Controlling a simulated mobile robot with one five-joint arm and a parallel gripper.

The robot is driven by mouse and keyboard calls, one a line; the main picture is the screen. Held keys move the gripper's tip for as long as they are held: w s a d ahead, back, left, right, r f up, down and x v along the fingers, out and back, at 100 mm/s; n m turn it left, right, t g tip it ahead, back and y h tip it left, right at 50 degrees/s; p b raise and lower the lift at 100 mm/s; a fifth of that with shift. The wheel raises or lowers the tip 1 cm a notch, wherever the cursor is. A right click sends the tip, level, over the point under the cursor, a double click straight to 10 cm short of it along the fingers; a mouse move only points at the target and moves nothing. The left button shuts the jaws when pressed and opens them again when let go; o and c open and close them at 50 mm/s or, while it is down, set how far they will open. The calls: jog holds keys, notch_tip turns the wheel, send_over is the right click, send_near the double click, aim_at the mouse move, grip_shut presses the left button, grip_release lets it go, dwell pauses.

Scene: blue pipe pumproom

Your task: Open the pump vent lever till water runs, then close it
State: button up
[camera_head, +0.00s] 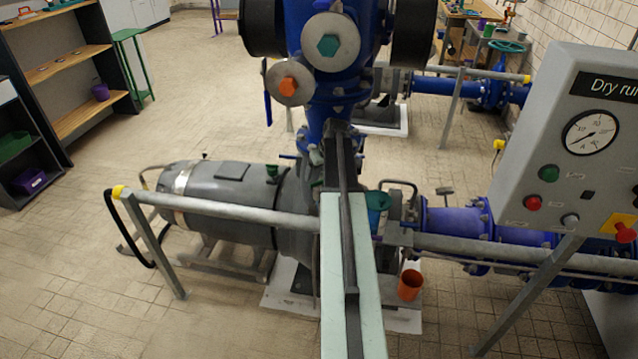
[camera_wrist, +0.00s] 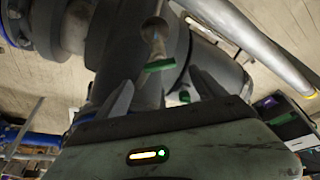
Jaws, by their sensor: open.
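A small green lever (camera_wrist: 160,65) on a metal stem shows in the wrist view, mounted on the grey pump body (camera_wrist: 128,52); it looks like the vent lever. My gripper (camera_wrist: 161,82) is open, its two fingers apart with the lever between and just beyond the tips. No contact shows. In the head view the grey pump (camera_head: 225,190) lies behind the rail, and my arm covers part of it; I cannot make out my fingers or the lever there. No running water is visible in either view.
A grey handrail (camera_head: 235,213) crosses in front of the pump. A control box (camera_head: 570,140) with a gauge and buttons stands at the right, its display reading "Dry ru". An orange cup (camera_head: 410,285) stands by the pump base. Blue pipes (camera_head: 460,220) run right.

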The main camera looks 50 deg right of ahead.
aim_at(317, 182)
jog(key=b+x, duration=0.4)
jog(key=x, duration=0.2)
jog(key=shift+f, duration=0.1)
